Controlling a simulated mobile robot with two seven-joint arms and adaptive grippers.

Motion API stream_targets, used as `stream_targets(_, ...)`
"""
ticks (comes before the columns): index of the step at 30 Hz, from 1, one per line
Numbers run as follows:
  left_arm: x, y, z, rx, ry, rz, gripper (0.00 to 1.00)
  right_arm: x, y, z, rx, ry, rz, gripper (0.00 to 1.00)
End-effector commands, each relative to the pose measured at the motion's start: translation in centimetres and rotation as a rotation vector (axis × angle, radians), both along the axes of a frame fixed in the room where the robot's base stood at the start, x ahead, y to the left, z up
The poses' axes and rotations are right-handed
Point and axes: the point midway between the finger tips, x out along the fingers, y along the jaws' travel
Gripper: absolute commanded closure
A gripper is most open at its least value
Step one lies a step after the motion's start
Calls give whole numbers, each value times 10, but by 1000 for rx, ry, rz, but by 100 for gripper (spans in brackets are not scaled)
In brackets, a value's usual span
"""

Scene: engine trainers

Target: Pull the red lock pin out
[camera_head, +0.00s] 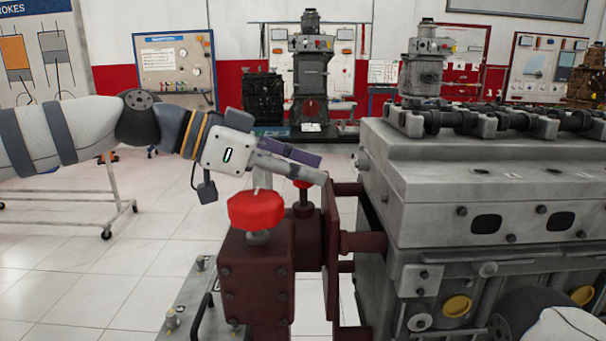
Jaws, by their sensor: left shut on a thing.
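The red lock pin (303,184) shows as a small red head on a dark stem, upright on top of the dark red stand bracket (308,228). My left gripper (317,169) reaches in from the left, with its fingers right at the pin's head. It is shut on the pin, and the fingers hide much of the head. A larger red knob (256,209) sits on the dark red post (255,275), below and left of the fingers. My right gripper is not in view.
A large grey engine block (500,190) fills the right side, joined to the dark red stand. A metal base plate (190,300) lies at the lower left. Training boards and another engine (311,75) stand at the back. The tiled floor at left is mostly free.

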Motion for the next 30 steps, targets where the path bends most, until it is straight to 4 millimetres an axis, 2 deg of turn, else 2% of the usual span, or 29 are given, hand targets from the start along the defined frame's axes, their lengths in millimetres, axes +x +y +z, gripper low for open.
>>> stream_targets(1, 0, 0, 17, -3, -11, 5, 100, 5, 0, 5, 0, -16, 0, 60)
stream_targets(4, -1, 0, 34, -3, -11, 5, 100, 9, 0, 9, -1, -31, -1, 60)
stream_targets(13, 0, 0, 38, -9, -7, 6, 100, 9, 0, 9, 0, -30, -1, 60)
stream_targets(14, 0, 0, 38, -9, -7, 6, 71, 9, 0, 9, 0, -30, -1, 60)
stream_targets(16, 0, 0, 38, -9, -7, 6, 55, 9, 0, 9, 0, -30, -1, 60)
stream_targets(26, 0, 3, 36, -5, -5, 4, 54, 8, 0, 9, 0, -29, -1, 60)
stream_targets(30, -6, 25, 47, -6, -7, 7, 54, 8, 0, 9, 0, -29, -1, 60)
